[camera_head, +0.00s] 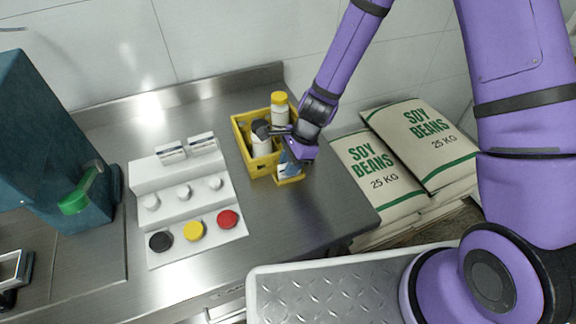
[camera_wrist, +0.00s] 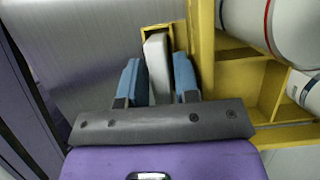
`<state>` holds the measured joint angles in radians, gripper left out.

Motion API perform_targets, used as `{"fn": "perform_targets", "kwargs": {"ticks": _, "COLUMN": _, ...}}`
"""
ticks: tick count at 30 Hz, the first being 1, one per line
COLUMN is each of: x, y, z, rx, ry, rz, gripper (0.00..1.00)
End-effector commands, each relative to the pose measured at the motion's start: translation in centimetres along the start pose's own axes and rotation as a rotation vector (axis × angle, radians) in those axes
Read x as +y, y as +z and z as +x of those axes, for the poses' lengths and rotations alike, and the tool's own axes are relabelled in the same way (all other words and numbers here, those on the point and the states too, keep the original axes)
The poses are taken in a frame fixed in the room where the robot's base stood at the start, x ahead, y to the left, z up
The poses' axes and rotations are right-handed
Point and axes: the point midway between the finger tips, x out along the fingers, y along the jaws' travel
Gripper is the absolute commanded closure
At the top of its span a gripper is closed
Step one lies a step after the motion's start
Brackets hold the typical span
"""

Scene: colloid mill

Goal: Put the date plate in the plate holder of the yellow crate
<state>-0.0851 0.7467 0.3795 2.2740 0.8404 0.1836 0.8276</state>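The date plate is a white slab (camera_wrist: 158,68), seen nearly edge-on between the two blue fingers in the wrist view. My gripper (camera_wrist: 160,82) looks shut on it, a finger on each side. In the head view my gripper (camera_head: 287,164) points down at the near right side of the yellow crate (camera_head: 241,143). The small yellow plate holder (camera_head: 290,181) sticks out from that side. It also shows in the wrist view (camera_wrist: 155,28), around the plate's far end. I cannot tell whether the plate rests on the holder's bottom.
The crate holds a yellow-capped white bottle (camera_head: 280,110) and a dark-capped one (camera_head: 261,143). A white stepped stand (camera_head: 187,191) with knobs and coloured buttons is to the left, beside a teal machine (camera_head: 45,150). Soy bean sacks (camera_head: 374,172) lie to the right. The steel counter (camera_head: 300,220) is clear in front.

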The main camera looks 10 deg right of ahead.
Motion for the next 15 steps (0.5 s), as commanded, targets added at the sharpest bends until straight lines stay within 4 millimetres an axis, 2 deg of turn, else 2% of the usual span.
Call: {"fn": "perform_targets", "kwargs": {"ticks": 15, "x": -0.1, "y": 0.1, "z": -7.8, "rx": 0.001, "ry": -0.004, "rz": -0.003, "gripper": 0.71}}
